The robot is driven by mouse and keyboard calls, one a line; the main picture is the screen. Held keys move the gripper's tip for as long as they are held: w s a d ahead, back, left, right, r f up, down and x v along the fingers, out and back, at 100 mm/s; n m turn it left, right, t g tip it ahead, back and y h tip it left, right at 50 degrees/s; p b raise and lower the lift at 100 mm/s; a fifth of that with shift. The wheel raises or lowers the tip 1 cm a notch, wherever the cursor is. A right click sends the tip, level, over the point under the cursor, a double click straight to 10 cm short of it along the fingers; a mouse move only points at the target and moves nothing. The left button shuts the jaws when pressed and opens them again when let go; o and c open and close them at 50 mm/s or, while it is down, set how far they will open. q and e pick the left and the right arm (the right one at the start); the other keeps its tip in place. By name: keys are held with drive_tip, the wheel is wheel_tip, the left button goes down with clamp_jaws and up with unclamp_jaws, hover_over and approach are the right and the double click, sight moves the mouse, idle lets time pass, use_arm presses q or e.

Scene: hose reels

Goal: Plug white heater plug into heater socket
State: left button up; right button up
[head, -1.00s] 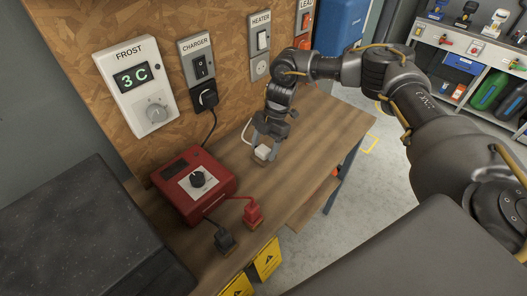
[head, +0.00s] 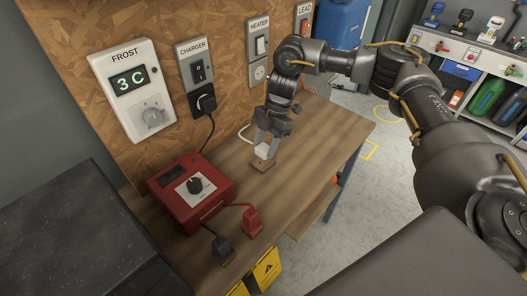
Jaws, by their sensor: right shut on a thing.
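The white heater plug (head: 263,150) is between the fingers of my right gripper (head: 266,147), which is shut on it. The plug is at a small wooden block (head: 262,165) on the bench; I cannot tell whether it still touches the block. A white cord (head: 244,132) shows behind the gripper. The heater socket (head: 258,72) is a round outlet on the grey heater panel, below its white switch (head: 261,45). The socket is empty and lies up and behind the gripper. My left gripper is not in view.
A black plug (head: 206,102) sits in the charger socket on the left. A red box with a dial (head: 192,190) stands on the bench (head: 310,150), with red (head: 252,221) and black (head: 222,249) plugs in front. The bench right of the gripper is clear.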

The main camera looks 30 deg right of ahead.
drive_tip(key=s+r+b, duration=0.2)
drive_tip(key=s+r, duration=0.6)
drive_tip(key=s, duration=0.4)
drive_tip(key=shift+s+a, duration=0.25)
drive_tip(key=shift+a, duration=0.2)
drive_tip(key=shift+r, duration=0.1)
drive_tip(key=w+a+f+m+t, duration=0.3)
drive_tip(key=f+m, duration=0.3)
drive_tip(key=m, duration=0.5)
drive_tip(key=shift+a+f+t+h, duration=0.35)
drive_tip(key=shift+a+t, duration=0.25)
drive_tip(key=shift+t, duration=0.1)
